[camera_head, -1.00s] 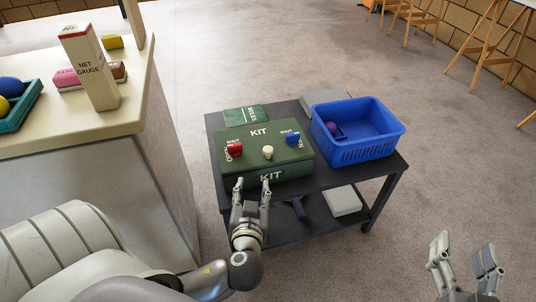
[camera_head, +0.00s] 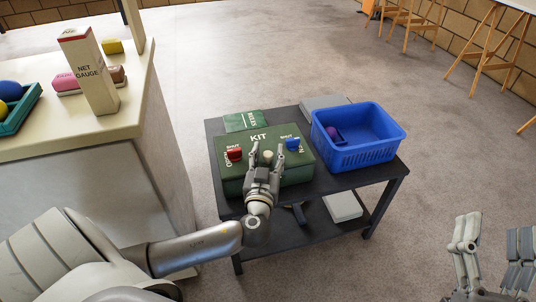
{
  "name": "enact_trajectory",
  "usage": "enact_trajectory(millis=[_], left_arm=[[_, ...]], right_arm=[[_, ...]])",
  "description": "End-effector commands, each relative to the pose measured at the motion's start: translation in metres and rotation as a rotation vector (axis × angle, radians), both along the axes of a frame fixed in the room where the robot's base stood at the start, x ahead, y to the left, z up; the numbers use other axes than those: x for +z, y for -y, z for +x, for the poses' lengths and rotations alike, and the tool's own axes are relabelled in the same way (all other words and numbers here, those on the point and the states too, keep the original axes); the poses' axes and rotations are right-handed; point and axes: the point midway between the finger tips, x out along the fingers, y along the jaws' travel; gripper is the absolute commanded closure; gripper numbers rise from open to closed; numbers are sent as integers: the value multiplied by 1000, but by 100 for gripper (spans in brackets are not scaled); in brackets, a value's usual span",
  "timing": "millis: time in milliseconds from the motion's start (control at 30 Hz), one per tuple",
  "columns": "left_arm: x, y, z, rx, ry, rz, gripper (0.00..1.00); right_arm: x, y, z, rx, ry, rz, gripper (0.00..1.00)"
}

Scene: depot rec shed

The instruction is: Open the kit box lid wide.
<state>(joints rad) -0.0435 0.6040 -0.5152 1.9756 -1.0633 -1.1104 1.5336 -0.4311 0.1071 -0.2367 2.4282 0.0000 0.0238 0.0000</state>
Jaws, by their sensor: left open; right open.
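The green kit box (camera_head: 227,184) sits on a dark table with its lid (camera_head: 258,137) down. On the lid are a red catch (camera_head: 234,154) at the left, a blue catch (camera_head: 292,144) at the right, and a cream knob (camera_head: 268,156) near the middle. OPEN and SHUT labels flank the catches; I cannot tell their exact settings. My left gripper (camera_head: 267,148) is open over the lid's front, its fingers on either side of the knob; contact is unclear. It hides the front KIT lettering. My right gripper (camera_head: 495,224) is open and empty at lower right, away from the table.
A blue basket (camera_head: 362,156) with a purple ball (camera_head: 333,133) stands right of the box. A green booklet (camera_head: 246,120) and a grey item (camera_head: 322,102) lie behind. The dark table (camera_head: 377,177) has a lower shelf.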

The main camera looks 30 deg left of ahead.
Motion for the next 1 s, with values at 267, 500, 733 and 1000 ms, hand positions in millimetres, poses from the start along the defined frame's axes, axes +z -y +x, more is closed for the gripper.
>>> enact_trajectory(millis=[267, 500, 733, 1000], left_arm=[[0, -4, 7, 0, -1, -2, 55], [0, -3, 6, 0, 0, -1, 72], [0, -3, 6, 1, 0, -1, 100], [0, -3, 6, 1, -1, -2, 100]], right_arm=[[3, 0, -2, 1, 19, 6, 41], [3, 0, -2, 1, 19, 6, 41], [3, 0, -1, 1, 18, 5, 41], [3, 0, -1, 1, 15, 5, 41]])
